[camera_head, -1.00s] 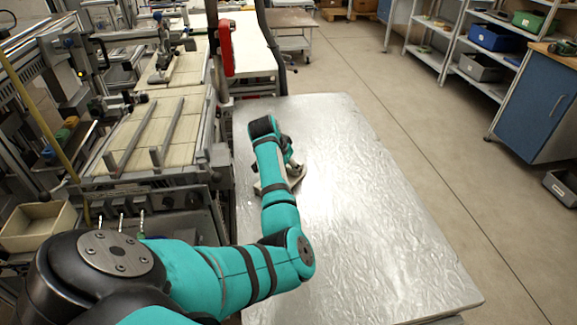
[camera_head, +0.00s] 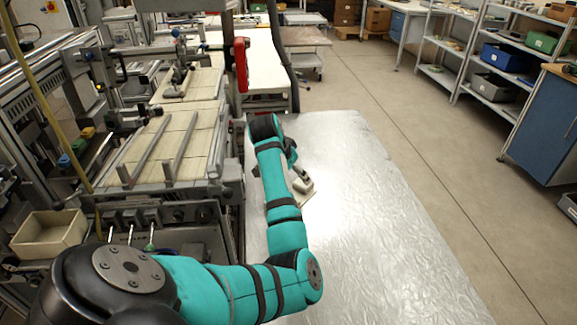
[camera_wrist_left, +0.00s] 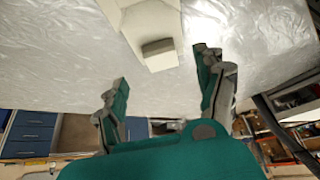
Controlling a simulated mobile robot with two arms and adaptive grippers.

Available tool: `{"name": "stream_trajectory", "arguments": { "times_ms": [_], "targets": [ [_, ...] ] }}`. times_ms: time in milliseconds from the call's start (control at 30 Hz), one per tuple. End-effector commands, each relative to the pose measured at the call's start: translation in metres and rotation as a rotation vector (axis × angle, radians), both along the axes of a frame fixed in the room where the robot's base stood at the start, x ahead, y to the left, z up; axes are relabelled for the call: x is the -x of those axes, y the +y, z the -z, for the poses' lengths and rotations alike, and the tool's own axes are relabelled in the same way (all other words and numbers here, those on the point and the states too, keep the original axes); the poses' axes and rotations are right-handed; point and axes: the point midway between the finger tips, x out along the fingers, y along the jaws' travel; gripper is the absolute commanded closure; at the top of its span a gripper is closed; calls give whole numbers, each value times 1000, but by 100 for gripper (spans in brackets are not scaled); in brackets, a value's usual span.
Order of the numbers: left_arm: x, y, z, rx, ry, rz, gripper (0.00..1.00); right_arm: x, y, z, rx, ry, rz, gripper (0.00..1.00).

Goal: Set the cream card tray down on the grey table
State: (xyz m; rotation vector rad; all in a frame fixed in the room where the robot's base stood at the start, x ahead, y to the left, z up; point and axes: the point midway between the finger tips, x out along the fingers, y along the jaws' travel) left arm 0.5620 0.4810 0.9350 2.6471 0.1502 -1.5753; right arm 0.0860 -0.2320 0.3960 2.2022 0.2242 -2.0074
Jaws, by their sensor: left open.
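The cream card tray (camera_head: 306,190) lies on the grey table (camera_head: 390,240), near its left side; my left arm hides most of it in the head view. In the left wrist view the tray (camera_wrist_left: 138,18) shows at the top, with a darker block-like face (camera_wrist_left: 158,47) at its near end. In the head view the gripper (camera_head: 298,172) is partly hidden by the arm. My right gripper is not in view.
The table is bare to the right and front. Left of it stands a machine with rails (camera_head: 155,150) and a cream bin (camera_head: 48,232). A red upright part (camera_head: 241,65) stands behind the table's far left corner. Shelves and a blue cabinet (camera_head: 545,125) are across the floor.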

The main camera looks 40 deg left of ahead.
Motion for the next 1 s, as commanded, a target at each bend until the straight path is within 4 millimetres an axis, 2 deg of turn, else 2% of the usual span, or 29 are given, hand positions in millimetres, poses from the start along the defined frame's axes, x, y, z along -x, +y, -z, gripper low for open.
{"name": "stream_trajectory", "arguments": {
  "times_ms": [100, 300, 1000],
  "targets": [
    [11, 0, -21, -3, -3, -3, 28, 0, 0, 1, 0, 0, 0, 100],
    [22, -2, -40, 0, 0, -1, 28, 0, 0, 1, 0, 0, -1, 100],
    [23, -2, -47, -1, 0, 0, 28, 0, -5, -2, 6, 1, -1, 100]
  ]
}}
